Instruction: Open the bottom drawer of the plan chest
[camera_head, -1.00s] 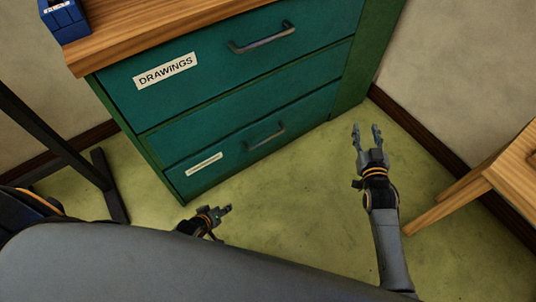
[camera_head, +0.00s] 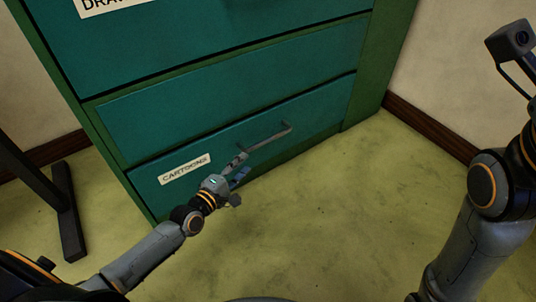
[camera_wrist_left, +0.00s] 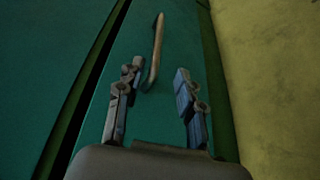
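The green plan chest (camera_head: 110,185) fills the upper part of the head view. Its teal bottom drawer (camera_head: 315,115) has a label reading CARTOONS (camera_head: 185,169) and looks flush with the chest. A dark bar handle (camera_head: 268,140) is on its front. My left gripper (camera_head: 240,167) is open at the handle's left end. In the left wrist view, the handle (camera_wrist_left: 156,50) lies between and just beyond the fingertips of the left gripper (camera_wrist_left: 157,72), nearer the left finger. I cannot tell whether they touch. My right arm shows at the right; its fingers are out of view.
A dark stand foot (camera_head: 68,215) is on the floor to the left of the chest. A wall with a dark skirting board (camera_head: 430,128) is at the right. The yellow-green floor (camera_head: 300,230) in front of the drawer is clear.

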